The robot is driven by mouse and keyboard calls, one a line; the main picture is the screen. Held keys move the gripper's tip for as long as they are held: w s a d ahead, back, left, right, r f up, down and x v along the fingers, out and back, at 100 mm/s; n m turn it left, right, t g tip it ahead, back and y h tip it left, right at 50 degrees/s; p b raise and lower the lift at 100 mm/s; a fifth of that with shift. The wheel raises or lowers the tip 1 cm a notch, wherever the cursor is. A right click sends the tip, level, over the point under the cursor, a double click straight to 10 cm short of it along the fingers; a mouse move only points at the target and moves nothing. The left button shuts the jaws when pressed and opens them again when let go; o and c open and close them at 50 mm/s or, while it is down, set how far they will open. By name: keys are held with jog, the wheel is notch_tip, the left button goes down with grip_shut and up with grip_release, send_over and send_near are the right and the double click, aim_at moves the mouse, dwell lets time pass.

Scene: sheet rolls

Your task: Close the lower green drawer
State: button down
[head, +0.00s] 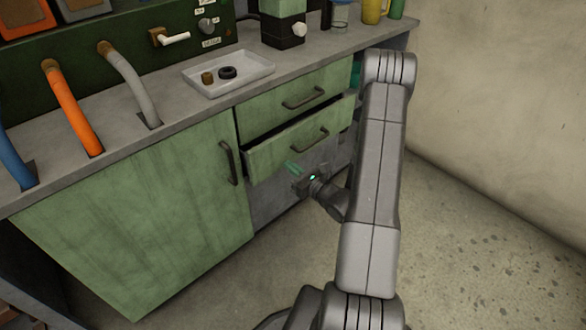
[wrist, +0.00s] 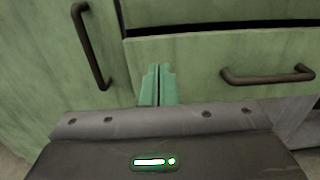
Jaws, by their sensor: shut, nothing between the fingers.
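The lower green drawer (head: 300,140) stands partly pulled out of the cabinet, with a dark gap along its top edge. Its dark bar handle (head: 310,139) is on the front, and in the wrist view the handle (wrist: 267,75) is right of my fingers. My gripper (head: 292,167) is shut and empty, with green fingertips near the lower left part of the drawer front. In the wrist view my gripper (wrist: 158,72) overlaps the left part of the drawer front (wrist: 200,60); I cannot tell whether it touches.
The upper drawer (head: 290,100) looks shut. A green cabinet door (head: 140,210) with a vertical handle (head: 228,162) is to the left. A white tray (head: 228,85) with small parts sits on the grey counter. Open floor (head: 480,230) lies to the right, beside a wall.

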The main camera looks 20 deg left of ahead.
aim_at(266, 145)
jog(key=x, duration=0.9)
jog(key=shift+w+a+b, duration=0.15)
jog(key=shift+a+b, duration=0.2)
jog(key=shift+b, duration=0.05)
jog(key=shift+a, duration=0.1)
jog(key=b+x, duration=0.1)
jog(key=x, duration=0.3)
jog(key=shift+f, duration=0.15)
jog(key=shift+w+a, duration=0.1)
jog(key=shift+a, duration=0.15)
jog(key=shift+w+r, duration=0.1)
jog(key=shift+r, duration=0.25)
